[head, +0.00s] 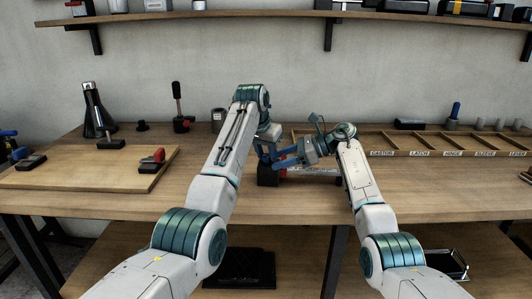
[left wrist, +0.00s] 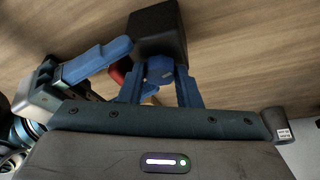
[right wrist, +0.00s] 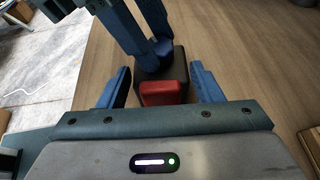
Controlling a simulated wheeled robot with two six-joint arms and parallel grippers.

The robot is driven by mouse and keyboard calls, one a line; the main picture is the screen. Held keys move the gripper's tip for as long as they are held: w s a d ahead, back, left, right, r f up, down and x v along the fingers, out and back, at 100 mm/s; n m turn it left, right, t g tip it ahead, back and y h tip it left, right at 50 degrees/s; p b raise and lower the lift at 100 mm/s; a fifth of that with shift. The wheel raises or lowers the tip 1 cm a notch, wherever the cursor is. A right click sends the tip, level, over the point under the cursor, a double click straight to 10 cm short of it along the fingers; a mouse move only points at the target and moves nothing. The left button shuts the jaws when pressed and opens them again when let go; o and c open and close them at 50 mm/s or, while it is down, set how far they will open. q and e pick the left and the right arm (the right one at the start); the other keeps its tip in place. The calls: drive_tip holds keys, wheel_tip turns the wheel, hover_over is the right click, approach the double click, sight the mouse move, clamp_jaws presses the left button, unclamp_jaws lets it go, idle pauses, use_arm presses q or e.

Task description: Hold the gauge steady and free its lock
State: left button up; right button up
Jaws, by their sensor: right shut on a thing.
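The gauge (head: 267,177) shows as a black block with a red part, low near the table's front edge. The left wrist view shows its black block (left wrist: 157,28) and a round dark blue piece beside it. My left gripper (left wrist: 160,82) has its fingers apart on either side of the round piece; contact is unclear. Most of the gauge is hidden by my grippers in the head view. Which part is the lock is unclear.
A wooden board (head: 85,176) with clamps lies at left, with a dark flask-shaped item (head: 95,112) behind. A labelled compartment tray (head: 420,141) stands at back right. A shelf (head: 300,17) runs above. The table's front right is clear.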

sight(267, 156)
use_arm(q)
drive_tip(key=shift+d+n+t+y, duration=0.15)
drive_tip(key=shift+n+y, duration=0.3)
drive_tip(key=shift+n, duration=0.7)
drive_tip(key=shift+n+t+y, duration=0.15)
drive_tip(key=shift+n+y, duration=0.3)
drive_tip(key=shift+n, duration=0.7)
drive_tip(key=o, duration=0.7)
drive_tip(key=shift+r, duration=0.15)
wheel_tip(267, 156, up, 10)
drive_tip(key=shift+f, duration=0.2)
